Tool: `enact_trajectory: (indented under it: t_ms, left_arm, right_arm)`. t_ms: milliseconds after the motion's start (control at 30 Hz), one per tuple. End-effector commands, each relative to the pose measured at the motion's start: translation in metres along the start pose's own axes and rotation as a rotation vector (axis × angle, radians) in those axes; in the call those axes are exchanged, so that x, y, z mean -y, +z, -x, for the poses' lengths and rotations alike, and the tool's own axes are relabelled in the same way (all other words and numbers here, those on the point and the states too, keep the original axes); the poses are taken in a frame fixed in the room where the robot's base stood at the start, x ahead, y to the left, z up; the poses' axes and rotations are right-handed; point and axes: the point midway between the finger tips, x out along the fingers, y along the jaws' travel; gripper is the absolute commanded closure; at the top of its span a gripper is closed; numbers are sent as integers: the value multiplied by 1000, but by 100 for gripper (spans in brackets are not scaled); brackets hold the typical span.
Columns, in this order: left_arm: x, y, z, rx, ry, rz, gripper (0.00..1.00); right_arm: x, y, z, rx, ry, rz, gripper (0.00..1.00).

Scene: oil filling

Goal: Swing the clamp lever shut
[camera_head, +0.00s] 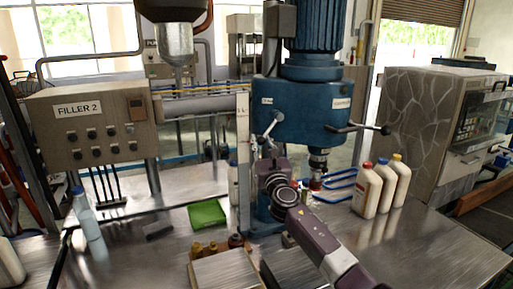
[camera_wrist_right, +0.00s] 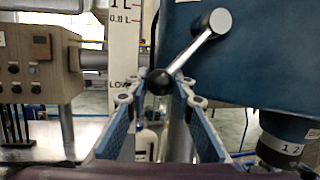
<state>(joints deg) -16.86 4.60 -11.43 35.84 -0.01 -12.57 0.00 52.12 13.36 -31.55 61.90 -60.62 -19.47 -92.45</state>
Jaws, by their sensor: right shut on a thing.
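The clamp lever (camera_head: 269,127) is a short metal rod on the front of the blue drill-press-like machine head (camera_head: 305,112). In the right wrist view the lever (camera_wrist_right: 193,50) slants from a silver hub at upper right down to a black ball knob (camera_wrist_right: 158,82). My right gripper (camera_head: 262,150) reaches up to it from below. In the wrist view the blue-padded fingers of the gripper (camera_wrist_right: 160,80) are shut on the knob end. The fingertips partly overlap the knob in the head view. My left gripper is not in view.
A dark handle (camera_head: 360,127) sticks out right of the machine head. White bottles with coloured caps (camera_head: 367,190) stand to its right. A FILLER 2 control box (camera_head: 95,125) is at left. A green tray (camera_head: 207,214) lies on the metal table. A level gauge (camera_wrist_right: 122,45) stands left of the lever.

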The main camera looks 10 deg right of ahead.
Motion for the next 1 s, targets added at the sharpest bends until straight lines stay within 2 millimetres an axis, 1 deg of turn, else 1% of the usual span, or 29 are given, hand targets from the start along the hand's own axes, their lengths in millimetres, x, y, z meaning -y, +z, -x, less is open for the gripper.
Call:
enact_trajectory:
  t_ms: [33, 300, 533, 933, 967, 1000]
  left_arm:
    - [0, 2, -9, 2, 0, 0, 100]
    - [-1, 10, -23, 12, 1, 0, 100]
    - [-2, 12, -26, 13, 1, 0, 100]
    - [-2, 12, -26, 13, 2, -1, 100]
    - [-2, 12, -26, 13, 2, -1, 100]
    - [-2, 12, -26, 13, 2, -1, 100]
  right_arm:
    - [6, -3, 0, 10, 1, 32, 88]
    - [15, -7, -1, 33, 30, 142, 88]
    - [18, -6, -2, 41, 38, 177, 88]
    - [19, -5, -2, 43, 39, 179, 88]
    - [19, -5, -2, 43, 39, 179, 75]
    - [19, -5, -2, 43, 39, 179, 70]
